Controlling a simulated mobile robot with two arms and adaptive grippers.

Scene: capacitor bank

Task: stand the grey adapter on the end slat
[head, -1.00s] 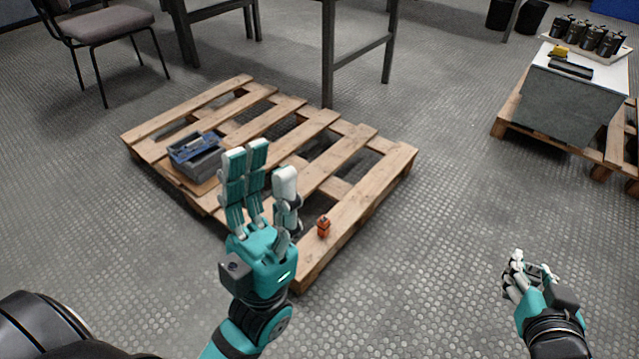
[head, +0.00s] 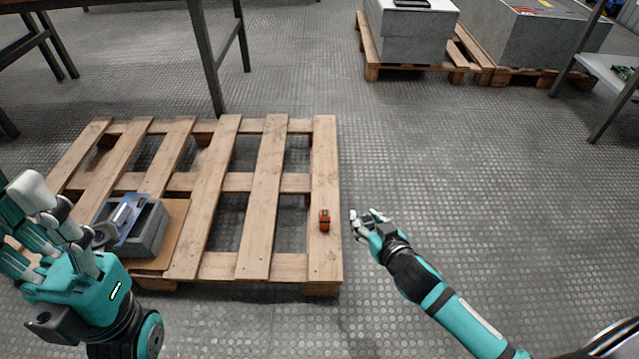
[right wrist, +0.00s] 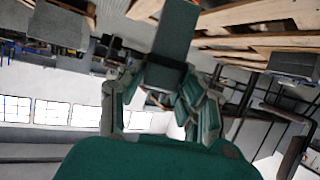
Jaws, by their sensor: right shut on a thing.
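The end slat (head: 325,165) is the rightmost board of the wooden pallet in the head view. A small orange-red item stands on its near half. My right gripper (head: 368,217) is just right of that slat, over the floor side. It is shut on the grey adapter, which the fingers mostly hide; I cannot tell its tilt. My left gripper (head: 40,225) is open and empty at the lower left, in front of the pallet's left part.
The orange-red item (head: 324,220) takes up part of the end slat; the slat is bare beyond and nearer. A grey crate (head: 155,238) with a blue thing in it sits on the pallet's left. Grey cabinets (head: 410,38) on pallets stand behind. Floor right of the pallet is free.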

